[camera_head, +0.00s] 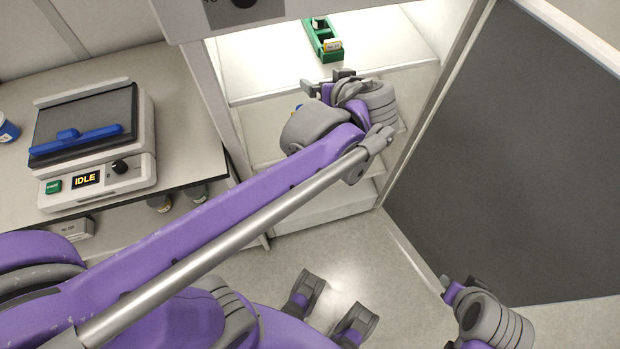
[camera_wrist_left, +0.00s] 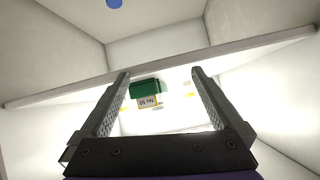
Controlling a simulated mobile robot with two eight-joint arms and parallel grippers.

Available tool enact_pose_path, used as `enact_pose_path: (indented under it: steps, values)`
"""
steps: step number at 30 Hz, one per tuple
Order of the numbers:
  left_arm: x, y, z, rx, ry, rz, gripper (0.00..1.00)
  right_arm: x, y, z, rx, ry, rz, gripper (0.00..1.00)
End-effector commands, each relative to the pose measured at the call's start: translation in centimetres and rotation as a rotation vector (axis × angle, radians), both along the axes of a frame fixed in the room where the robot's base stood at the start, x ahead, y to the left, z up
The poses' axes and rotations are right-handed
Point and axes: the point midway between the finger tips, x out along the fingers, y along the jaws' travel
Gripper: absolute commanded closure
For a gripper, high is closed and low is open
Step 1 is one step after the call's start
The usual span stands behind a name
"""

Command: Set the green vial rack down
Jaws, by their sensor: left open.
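The green vial rack (camera_head: 310,44) sits on the bright shelf (camera_head: 262,78) inside the lit cabinet, its long side running away from me. A white and yellow label is on its near end. My left gripper (camera_head: 327,82) is just in front of the rack and apart from it. In the left wrist view the rack (camera_wrist_left: 146,86) shows small between the open fingers of the left gripper (camera_wrist_left: 160,78), beyond their tips, with nothing held. My right gripper (camera_head: 459,284) is low at the right; its jaws are too unclear to read.
A dark panel door (camera_head: 500,150) stands open at the right. A shaker-like device (camera_head: 95,140) with a blue bar and an IDLE display stands on the left bench (camera_head: 185,125). The cabinet's upper edge is close above the rack.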

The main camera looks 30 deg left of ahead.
Motion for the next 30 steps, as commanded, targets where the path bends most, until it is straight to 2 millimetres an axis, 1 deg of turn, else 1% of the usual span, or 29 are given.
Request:
enact_pose_path:
  steps: [1, 2, 3, 5, 6, 9, 12, 15, 18, 26, 28, 30]
  values:
    - [-2.3, 0.3, -2.0, -0.031, 0.08, -0.033, 0.0, 0.0, 0.0, 0.0, 0.0, 0.0, 0.0, 0.66]
    - [-3.7, 0.3, -3.2, -0.053, 0.135, -0.064, 0.0, 0.0, 0.0, 0.0, 0.0, 0.0, 0.0, 0.66]
    - [-5.6, 0.1, -5.0, -0.086, 0.206, -0.115, 0.0, 0.0, 0.0, 0.0, 0.0, 0.0, 0.0, 0.66]
    - [-8.5, -0.6, -7.6, -0.139, 0.3, -0.205, 0.0, 0.0, 0.0, 0.0, 0.0, 0.0, 0.0, 0.66]
    - [-10.3, -1.3, -9.3, -0.176, 0.35, -0.27, 0.0, 0.0, 0.0, 0.0, 0.0, 0.0, 0.0, 0.66]
    - [-13.9, -3.3, -12.5, -0.253, 0.428, -0.438, 0.0, 0.0, 0.0, 0.0, 0.0, 0.0, 0.0, 0.66]
    - [-16.3, -5.0, -14.6, -0.302, 0.454, -0.576, 0.0, 0.0, 0.0, 0.0, 0.0, 0.0, 0.0, 0.66]
    - [-17.6, -6.3, -15.7, -0.328, 0.456, -0.666, 0.0, 0.0, 0.0, 0.0, 0.0, 0.0, 0.0, 0.66]
    - [-18.1, -6.9, -16.1, -0.338, 0.453, -0.709, 0.0, 0.0, 0.0, 0.0, 0.0, 0.0, 0.0, 0.66]
    - [-18.2, -7.0, -16.1, -0.337, 0.452, -0.719, 0.0, 0.0, 0.0, 0.0, 0.0, 0.0, 0.0, 0.66]
    - [-18.1, -7.0, -15.9, -0.337, 0.452, -0.719, 0.0, 0.0, 0.0, 0.2, 0.0, -0.001, 0.0, 0.66]
    - [-18.0, -7.0, -15.2, -0.337, 0.45, -0.719, 0.0, 0.1, 0.0, 0.9, 0.0, -0.003, 0.0, 0.66]
